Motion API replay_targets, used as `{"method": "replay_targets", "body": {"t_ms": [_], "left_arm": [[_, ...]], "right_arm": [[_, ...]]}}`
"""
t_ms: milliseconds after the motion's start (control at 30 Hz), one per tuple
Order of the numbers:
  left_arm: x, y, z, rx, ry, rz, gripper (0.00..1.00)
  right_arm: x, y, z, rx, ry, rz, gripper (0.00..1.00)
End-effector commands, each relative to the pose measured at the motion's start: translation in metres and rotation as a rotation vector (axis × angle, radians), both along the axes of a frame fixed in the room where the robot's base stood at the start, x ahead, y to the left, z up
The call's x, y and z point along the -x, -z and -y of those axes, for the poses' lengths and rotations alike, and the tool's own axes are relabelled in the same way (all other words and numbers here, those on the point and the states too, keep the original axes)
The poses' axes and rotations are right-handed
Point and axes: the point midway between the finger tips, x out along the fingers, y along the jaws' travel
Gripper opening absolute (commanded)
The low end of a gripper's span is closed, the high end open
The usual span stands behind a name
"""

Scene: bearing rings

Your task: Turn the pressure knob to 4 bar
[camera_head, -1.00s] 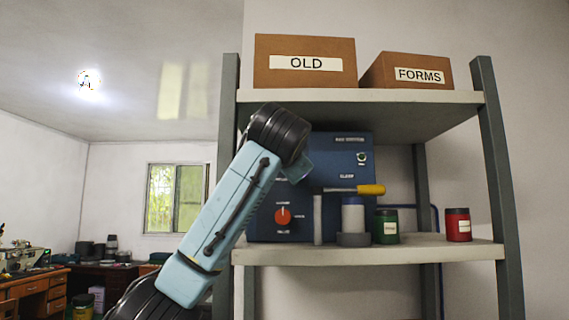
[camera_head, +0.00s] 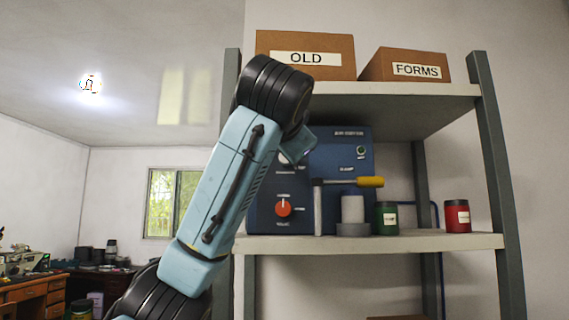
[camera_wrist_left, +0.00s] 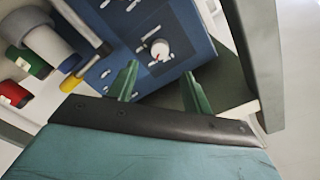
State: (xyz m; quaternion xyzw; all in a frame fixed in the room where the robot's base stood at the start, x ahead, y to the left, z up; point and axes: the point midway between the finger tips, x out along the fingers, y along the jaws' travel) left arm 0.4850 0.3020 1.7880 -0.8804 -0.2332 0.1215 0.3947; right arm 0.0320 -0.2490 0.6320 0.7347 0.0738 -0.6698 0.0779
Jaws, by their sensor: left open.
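The red pressure knob (camera_head: 283,208) is low on the front of a blue panel box (camera_head: 340,160) on the shelf. My left gripper (camera_wrist_left: 160,70) is open and empty. Its two green fingers point toward the panel, one to each side of the knob in the picture, apart from it as far as I can see. In the head view my arm covers the panel's left part, and the fingers are hidden. My right gripper is not in view.
A grey post with a yellow handle (camera_head: 357,182) stands before the panel's right side, beside a white-and-grey cylinder (camera_head: 352,212). Green (camera_head: 386,218) and red (camera_head: 457,217) cans stand further right. The upper shelf (camera_head: 400,92) and left upright (camera_head: 229,150) bound the space.

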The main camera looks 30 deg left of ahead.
Motion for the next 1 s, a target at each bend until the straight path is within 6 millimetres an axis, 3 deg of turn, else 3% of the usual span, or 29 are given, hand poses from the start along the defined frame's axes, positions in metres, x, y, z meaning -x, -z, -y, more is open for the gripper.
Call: {"method": "replay_targets", "body": {"t_ms": [100, 300, 1000], "left_arm": [[0.027, 0.002, 0.017, -0.002, 0.005, 0.006, 0.50], [0.038, 0.002, 0.023, 0.000, 0.001, 0.001, 0.50], [0.046, -0.002, 0.027, 0.000, 0.001, -0.001, 0.50]], "right_arm": [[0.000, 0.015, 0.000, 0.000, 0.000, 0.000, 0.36], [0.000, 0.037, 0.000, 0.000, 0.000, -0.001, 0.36], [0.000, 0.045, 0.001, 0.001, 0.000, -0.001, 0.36]]}}
